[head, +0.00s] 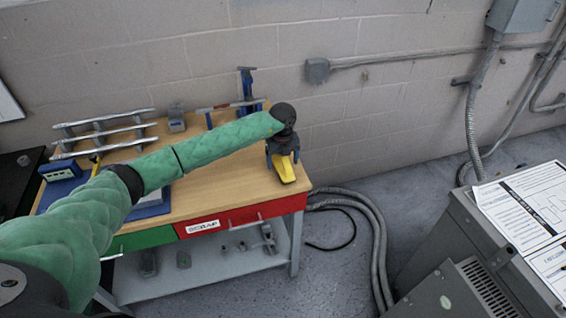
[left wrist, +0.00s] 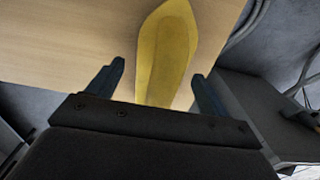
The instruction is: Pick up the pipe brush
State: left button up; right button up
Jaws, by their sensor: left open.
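A long yellow piece (head: 286,170) with a tapered end is at the right end of the wooden workbench (head: 215,190). It may be the pipe brush or its handle; I see no bristles. My left gripper (head: 282,156) is over it, pointing down, and hides part of it. In the left wrist view the yellow piece (left wrist: 168,55) lies between the two open fingers of my left gripper (left wrist: 156,82), with a gap on each side. The gripper is not closed on it. My right gripper is not in view.
A rack with several silvery bars (head: 105,133) and a red-and-grey tool on a blue stand (head: 247,85) are at the back of the bench. A red drawer front marked scrap (head: 245,214) is below. A grey cabinet with papers (head: 450,215) stands right; hoses (head: 375,225) lie between.

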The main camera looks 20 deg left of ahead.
pick_arm(q)
jog(key=shift+s, duration=0.1)
jog(key=shift+c, duration=0.2)
jog(key=c, duration=1.1)
jog(key=shift+r, duration=0.1)
